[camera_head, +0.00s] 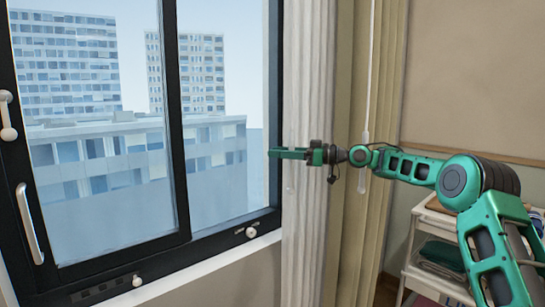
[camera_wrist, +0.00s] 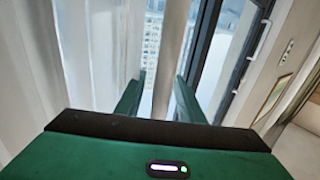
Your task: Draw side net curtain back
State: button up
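The side net curtain (camera_head: 305,85) is a whitish pleated strip hanging gathered at the right edge of the window. It also shows as pale folds in the wrist view (camera_wrist: 95,50). My gripper (camera_head: 272,153) is level in front of it, fingers pointing left toward the window. In the wrist view the two green fingers (camera_wrist: 160,85) stand apart. A pale slim rod (camera_wrist: 172,45) runs down between them, and I see no clear contact with either finger.
A heavier beige curtain (camera_head: 345,240) hangs right of the net, with a thin white wand (camera_head: 367,100) in front of it. The dark-framed window (camera_head: 175,120) has a white handle (camera_head: 28,222). A shelved trolley (camera_head: 412,243) stands at lower right, behind my arm.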

jog(key=v, duration=1)
jog(key=shift+d, duration=0.35)
jog(key=shift+w+f, duration=0.1)
